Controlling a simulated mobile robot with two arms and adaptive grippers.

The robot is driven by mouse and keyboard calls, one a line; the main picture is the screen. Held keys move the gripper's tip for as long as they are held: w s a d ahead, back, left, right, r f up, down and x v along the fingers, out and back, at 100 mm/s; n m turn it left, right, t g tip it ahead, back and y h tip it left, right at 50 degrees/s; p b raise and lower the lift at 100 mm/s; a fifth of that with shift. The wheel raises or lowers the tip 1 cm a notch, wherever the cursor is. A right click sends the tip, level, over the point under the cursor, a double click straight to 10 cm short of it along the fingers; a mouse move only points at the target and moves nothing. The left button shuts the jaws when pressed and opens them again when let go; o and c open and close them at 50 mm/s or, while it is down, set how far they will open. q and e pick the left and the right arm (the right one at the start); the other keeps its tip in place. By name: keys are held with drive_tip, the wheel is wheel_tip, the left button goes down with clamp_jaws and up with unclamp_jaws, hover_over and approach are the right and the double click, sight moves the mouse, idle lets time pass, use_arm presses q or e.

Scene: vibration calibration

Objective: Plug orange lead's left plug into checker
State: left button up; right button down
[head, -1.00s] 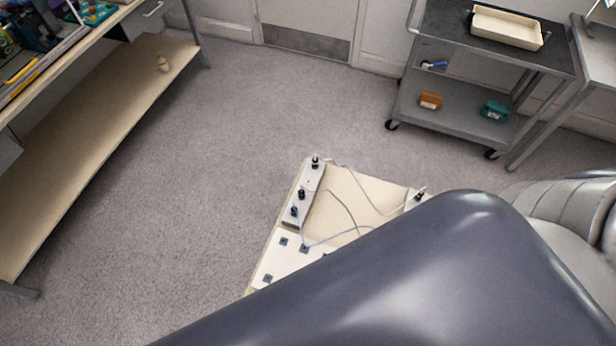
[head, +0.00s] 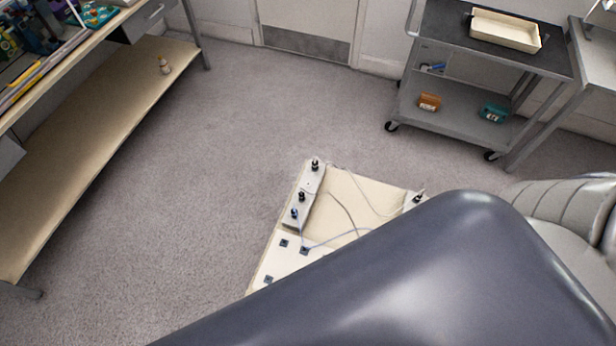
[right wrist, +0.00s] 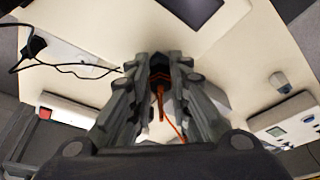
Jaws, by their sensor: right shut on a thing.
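My right gripper (right wrist: 159,66) is in the right wrist view, its two fingers closed on a dark plug end. A thin orange lead (right wrist: 162,97) trails from between the fingers. Most of the held plug is hidden by the fingers. A pale board (head: 343,186) with white socket strips, dark plugs and leads shows in the head view, partly covered by my arm. A grey-white unit with small dark windows (right wrist: 284,128) lies at the right in the right wrist view. I cannot tell which unit is the checker. My left gripper is not in view.
A black plug (right wrist: 35,45) with a black lead sits in a white strip at the left of the right wrist view. A trolley (head: 450,108) with a cream tray (head: 504,30) stands at the back right. A workbench (head: 75,50) is at left, with clear floor between.

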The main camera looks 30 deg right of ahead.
drive_tip(key=c, duration=1.4)
unclamp_jaws()
drive_tip(key=shift+c, duration=0.4)
drive_tip(key=shift+d+n, duration=0.1)
drive_tip(key=shift+n, duration=0.5)
drive_tip(key=shift+n+y+b, duration=0.4)
drive_tip(key=shift+n+y, duration=0.2)
drive_tip(key=shift+n, duration=0.8)
